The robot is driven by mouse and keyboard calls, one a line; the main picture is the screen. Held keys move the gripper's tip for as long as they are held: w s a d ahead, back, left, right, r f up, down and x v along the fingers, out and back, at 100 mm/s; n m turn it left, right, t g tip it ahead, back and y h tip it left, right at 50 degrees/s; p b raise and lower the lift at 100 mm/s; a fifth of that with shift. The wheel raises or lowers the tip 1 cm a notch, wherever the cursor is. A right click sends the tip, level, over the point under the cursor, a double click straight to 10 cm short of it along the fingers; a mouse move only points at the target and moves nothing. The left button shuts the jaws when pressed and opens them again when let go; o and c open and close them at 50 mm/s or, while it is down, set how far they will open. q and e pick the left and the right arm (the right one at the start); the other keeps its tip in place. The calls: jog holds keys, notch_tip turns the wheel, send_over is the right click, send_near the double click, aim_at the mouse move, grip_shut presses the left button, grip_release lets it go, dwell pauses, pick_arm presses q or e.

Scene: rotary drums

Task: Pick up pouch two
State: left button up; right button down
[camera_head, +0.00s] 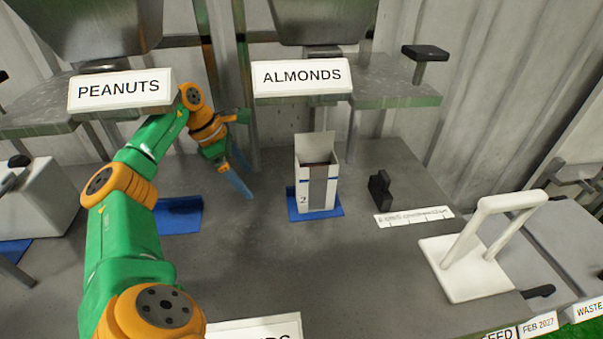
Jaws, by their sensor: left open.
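Pouch two (315,186), a white open-topped box-shaped pouch with a grey front panel, a blue band and the number 2, stands upright on a blue mat (333,211) under the ALMONDS sign. Its back flap stands up. My left gripper (246,182) is in the air to the left of the pouch, its blue fingers pointing down and right. It is open and apart from the pouch. My right gripper is not in view.
Signs for PEANUTS (120,90) and ALMONDS (302,76) hang under hoppers at the back. Another blue mat (181,215) lies behind my left arm. A black block (379,189), a ruler-like strip (414,216) and a white stand (470,265) are to the right.

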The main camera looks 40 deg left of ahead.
aim_at(297, 167)
pick_arm(q)
jog(key=w+d+p, duration=0.1)
jog(key=w+d, duration=0.1)
jog(key=w+d+p, duration=0.2)
jog(key=w, duration=0.1)
jog(key=w+d+r+p, duration=0.1)
jog(key=w+d+p, duration=0.1)
jog(key=d, duration=0.1)
jog(key=shift+w, duration=0.3)
jog(key=shift+w+d+f+p, duration=0.4)
jog(key=shift+w+p, duration=0.1)
jog(key=shift+w, duration=0.1)
jog(key=shift+w+d+f+p, duration=0.35)
jog(key=shift+w+f+p, duration=0.1)
jog(key=shift+w, duration=0.15)
jog(key=shift+f, duration=0.1)
grip_shut()
